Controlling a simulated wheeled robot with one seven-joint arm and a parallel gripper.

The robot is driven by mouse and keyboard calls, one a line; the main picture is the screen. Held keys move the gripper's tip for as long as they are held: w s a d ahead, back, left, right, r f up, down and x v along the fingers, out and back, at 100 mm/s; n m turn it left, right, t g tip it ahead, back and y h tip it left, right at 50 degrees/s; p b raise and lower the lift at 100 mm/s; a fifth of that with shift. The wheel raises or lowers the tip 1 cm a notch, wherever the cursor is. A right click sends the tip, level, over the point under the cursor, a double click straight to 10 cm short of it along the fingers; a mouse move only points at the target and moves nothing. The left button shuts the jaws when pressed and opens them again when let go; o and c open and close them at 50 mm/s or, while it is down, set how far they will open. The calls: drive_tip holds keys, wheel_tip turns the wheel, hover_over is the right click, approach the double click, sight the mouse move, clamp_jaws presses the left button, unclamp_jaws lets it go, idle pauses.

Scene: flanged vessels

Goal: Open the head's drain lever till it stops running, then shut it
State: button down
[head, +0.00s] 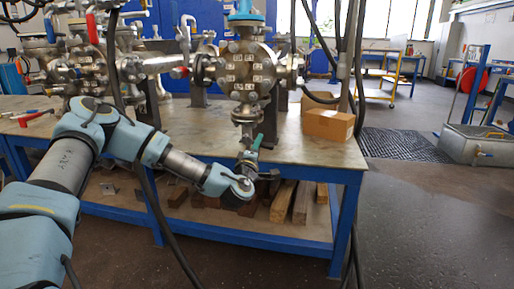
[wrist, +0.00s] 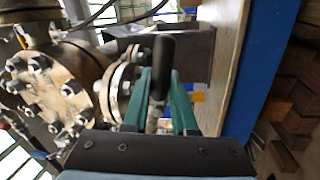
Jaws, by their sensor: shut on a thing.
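The steel flanged vessel head (head: 248,85) stands at the table's right part, with labelled ports and a flanged drain pipe (head: 246,114) below it. My gripper (head: 257,142) is just under this pipe, in front of the table edge. In the wrist view the black lever handle (wrist: 162,62) stands between the green fingers of my gripper (wrist: 161,78), which are shut on it. The lever cannot be made out in the head view, where the gripper covers it. I see no clear stream from the drain in either view. The drain's outlet is hidden.
The blue-framed table (head: 290,152) carries a cardboard box (head: 328,122) on the right and more flanged vessels (head: 85,65) on the left. Wooden beams (head: 283,202) lie on its lower shelf. Dark hoses hang nearby.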

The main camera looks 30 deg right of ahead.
drive_tip(key=shift+r+n+t, duration=0.3)
drive_tip(key=shift+r+n, duration=0.15)
drive_tip(key=shift+n, duration=0.75)
drive_tip(key=c, duration=0.7)
unclamp_jaws()
drive_tip(key=shift+s, duration=0.1)
drive_tip(key=v, duration=1)
drive_tip(key=shift+s+a, duration=0.2)
drive_tip(key=shift+s, duration=0.15)
